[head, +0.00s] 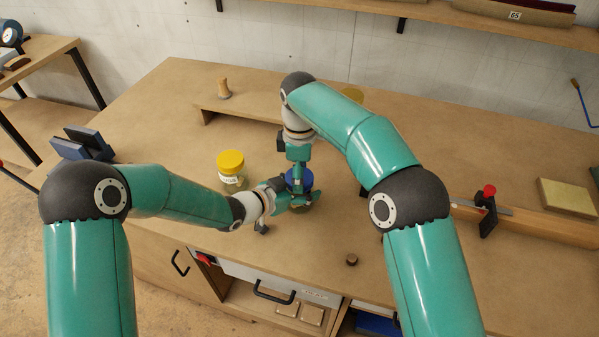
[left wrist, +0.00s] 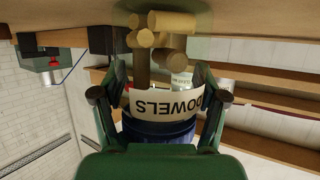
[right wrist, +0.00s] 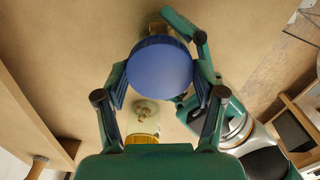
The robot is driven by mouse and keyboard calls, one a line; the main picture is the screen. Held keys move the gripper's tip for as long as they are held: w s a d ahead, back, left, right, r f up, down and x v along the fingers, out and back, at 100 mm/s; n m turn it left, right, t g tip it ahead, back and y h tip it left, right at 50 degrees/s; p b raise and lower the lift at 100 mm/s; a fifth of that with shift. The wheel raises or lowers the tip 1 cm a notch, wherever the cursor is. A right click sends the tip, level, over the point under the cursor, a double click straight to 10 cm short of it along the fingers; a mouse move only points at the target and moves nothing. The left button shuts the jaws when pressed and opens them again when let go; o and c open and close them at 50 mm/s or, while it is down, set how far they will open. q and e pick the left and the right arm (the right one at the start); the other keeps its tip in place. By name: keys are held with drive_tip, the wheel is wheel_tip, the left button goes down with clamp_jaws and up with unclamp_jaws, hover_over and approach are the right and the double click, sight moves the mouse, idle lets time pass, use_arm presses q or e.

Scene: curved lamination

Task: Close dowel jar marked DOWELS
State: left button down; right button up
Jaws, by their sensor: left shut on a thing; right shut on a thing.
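The dowel jar (left wrist: 165,103) is clear, with a white label reading DOWELS, upside down in the left wrist view. Wooden dowels (left wrist: 172,22) show through its glass. My left gripper (head: 303,199) is shut around the jar's side. The round blue lid (right wrist: 160,66) is at the jar's mouth and also shows in the head view (head: 299,178). My right gripper (head: 299,166) points down from above and is shut on the lid, one finger on each side. The lid looks against the jar; I cannot tell whether it is fully seated. The arms hide most of the jar in the head view.
A yellow-lidded jar (head: 231,170) stands just left of my left gripper. A small dark round piece (head: 352,260) lies near the bench's front edge. A low wooden riser (head: 235,115) is behind. A clamp (head: 487,208) stands on the right. The bench front is mostly clear.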

drive_tip(key=o, duration=1.3)
drive_tip(key=shift+r, duration=2.25)
drive_tip(key=shift+c, duration=0.4)
